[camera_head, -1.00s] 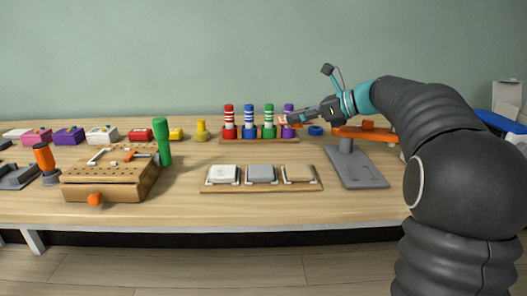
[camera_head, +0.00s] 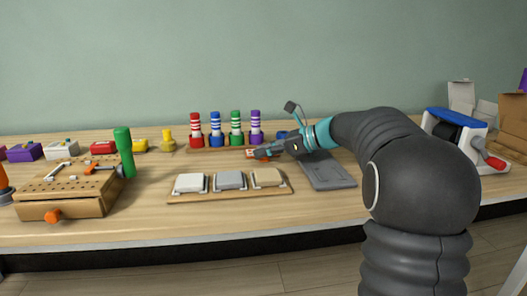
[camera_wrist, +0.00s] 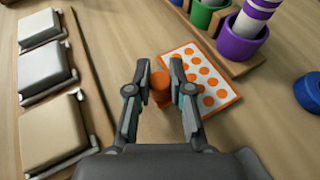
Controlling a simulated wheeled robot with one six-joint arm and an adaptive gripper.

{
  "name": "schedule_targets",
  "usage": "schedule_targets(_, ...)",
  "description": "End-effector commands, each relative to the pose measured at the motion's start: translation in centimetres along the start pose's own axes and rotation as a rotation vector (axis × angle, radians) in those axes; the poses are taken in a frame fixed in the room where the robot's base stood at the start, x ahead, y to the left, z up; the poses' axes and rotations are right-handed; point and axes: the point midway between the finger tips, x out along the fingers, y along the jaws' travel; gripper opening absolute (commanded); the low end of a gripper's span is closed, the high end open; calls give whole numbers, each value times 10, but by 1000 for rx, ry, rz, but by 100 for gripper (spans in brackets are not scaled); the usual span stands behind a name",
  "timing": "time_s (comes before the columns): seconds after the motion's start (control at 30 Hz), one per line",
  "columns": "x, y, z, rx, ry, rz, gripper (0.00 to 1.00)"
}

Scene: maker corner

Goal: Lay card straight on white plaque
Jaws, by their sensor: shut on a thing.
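My gripper (camera_wrist: 160,78) is shut on an orange knob (camera_wrist: 160,90). A white card with orange dots (camera_wrist: 217,98) shows just beyond the right finger and seems joined to the knob; the join is hidden. In the head view my gripper (camera_head: 266,152) holds the small card (camera_head: 251,153) low above the table, in front of the purple marker's cup. The white plaque (camera_head: 190,183) is the left one of three on a wooden board, and the far one in the wrist view (camera_wrist: 40,27). The card is apart from it, to its right and further back.
A grey plaque (camera_head: 230,180) and a tan plaque (camera_head: 267,177) share the board (camera_head: 228,195). Markers stand in coloured cups (camera_head: 216,139) behind. A blue ring (camera_wrist: 309,92) and a grey stand base (camera_head: 328,173) are close by. A pegboard box (camera_head: 65,192) stands left.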

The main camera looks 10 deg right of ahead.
Motion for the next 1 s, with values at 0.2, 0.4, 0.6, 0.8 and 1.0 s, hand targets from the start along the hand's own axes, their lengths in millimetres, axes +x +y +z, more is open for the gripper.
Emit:
schedule_targets(0.2, 1, 0, -2, 1, 0, 0, 46)
schedule_targets(0.4, 1, 0, -2, 1, 0, 0, 46)
schedule_targets(0.6, -7, 0, 1, 0, 0, -2, 46)
schedule_targets(0.8, -40, -1, 2, 0, 0, -5, 46)
schedule_targets(1.0, -81, -1, 1, 2, 0, -4, 46)
